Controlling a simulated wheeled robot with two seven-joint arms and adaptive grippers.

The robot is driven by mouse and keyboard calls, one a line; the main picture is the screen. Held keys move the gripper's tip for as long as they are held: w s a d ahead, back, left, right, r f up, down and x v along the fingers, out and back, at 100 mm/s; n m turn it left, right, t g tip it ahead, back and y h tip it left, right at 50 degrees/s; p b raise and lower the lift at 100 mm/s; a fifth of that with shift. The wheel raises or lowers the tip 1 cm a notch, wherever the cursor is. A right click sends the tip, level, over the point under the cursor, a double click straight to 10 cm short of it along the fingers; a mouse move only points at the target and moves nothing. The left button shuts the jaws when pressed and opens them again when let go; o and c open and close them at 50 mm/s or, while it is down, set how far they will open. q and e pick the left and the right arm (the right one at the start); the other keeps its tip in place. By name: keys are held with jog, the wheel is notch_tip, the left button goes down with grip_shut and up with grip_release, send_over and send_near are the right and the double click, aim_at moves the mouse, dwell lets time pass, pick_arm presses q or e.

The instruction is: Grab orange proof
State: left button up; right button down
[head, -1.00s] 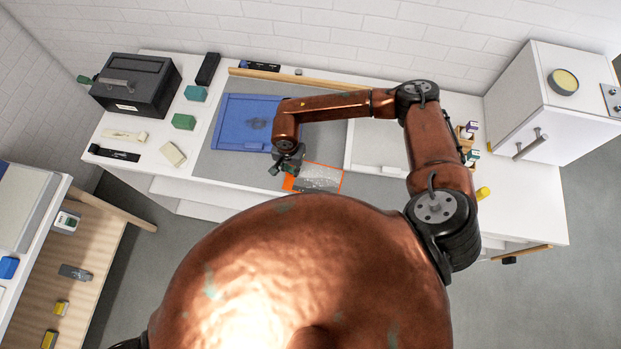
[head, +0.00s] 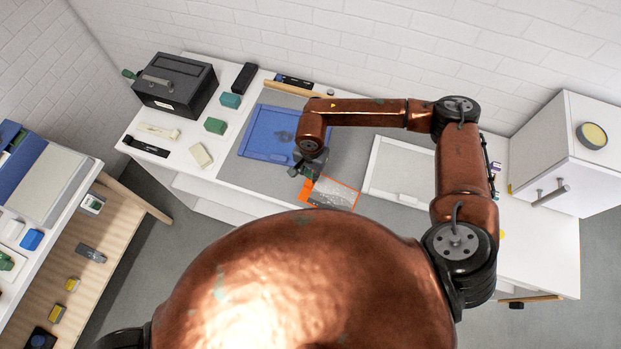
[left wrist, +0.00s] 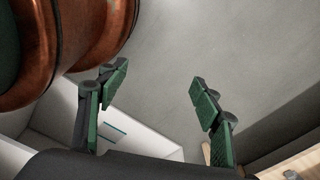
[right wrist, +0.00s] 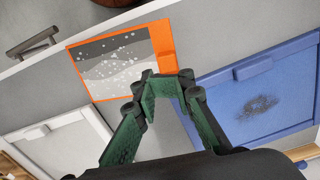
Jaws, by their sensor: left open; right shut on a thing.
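The orange proof (head: 336,194) is a flat sheet with an orange border and a grey speckled picture. It shows at the front edge of the bench in the head view, and in the right wrist view (right wrist: 112,62). My right gripper (head: 304,174) is shut on the proof's orange edge beside its tab; the fingers show in the right wrist view (right wrist: 163,84). I cannot tell whether the sheet is clear of the grey mat. My left gripper (left wrist: 165,85) is open and empty, over the floor in the left wrist view; the head view does not show its fingers.
A blue tray (head: 262,147) and a white tray (head: 376,178) lie on the grey mat either side of the proof. A black box (head: 175,86) and several small blocks stand at the left. A white cabinet (head: 557,140) stands at the right. A second bench (head: 75,265) is at far left.

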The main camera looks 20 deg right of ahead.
jog(key=shift+r, duration=0.4)
jog(key=c, duration=1.6)
grip_release()
pick_arm(q)
jog(key=shift+w+r, duration=0.15)
jog(key=shift+w, duration=0.2)
pick_arm(e)
jog(key=o, duration=1)
jog(key=shift+o, duration=0.2)
